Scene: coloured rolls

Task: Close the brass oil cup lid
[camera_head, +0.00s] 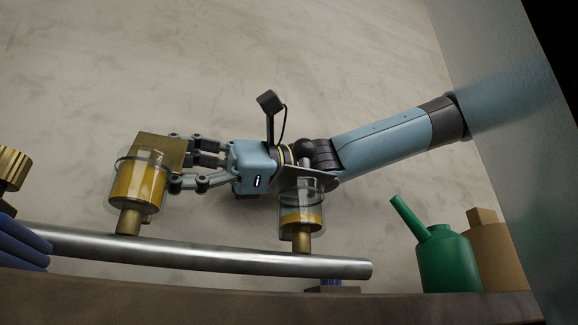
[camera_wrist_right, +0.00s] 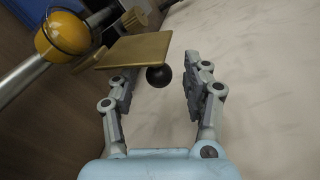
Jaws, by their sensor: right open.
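The brass lid (camera_head: 163,146) is a square plate standing open and tilted at the top of the left glass oil cup (camera_head: 137,183), which holds amber oil. In the right wrist view the lid (camera_wrist_right: 132,50) reaches from the cup (camera_wrist_right: 62,37) toward my gripper, with a black ball knob (camera_wrist_right: 158,76) at its near edge. My right gripper (camera_head: 175,161) is beside the lid, on its right. Its fingers (camera_wrist_right: 158,75) are spread, with the knob between them and clear of the right finger. Contact with the left finger is unclear. My left gripper is out of view.
A steel pipe (camera_head: 230,259) carries the cups. A second oil cup (camera_head: 301,216) with a flat grey lid (camera_head: 308,179) stands under my right wrist. A green oil can (camera_head: 446,262) and a tan container (camera_head: 489,255) stand at the right. A ribbed brass part (camera_head: 12,167) is at the left edge.

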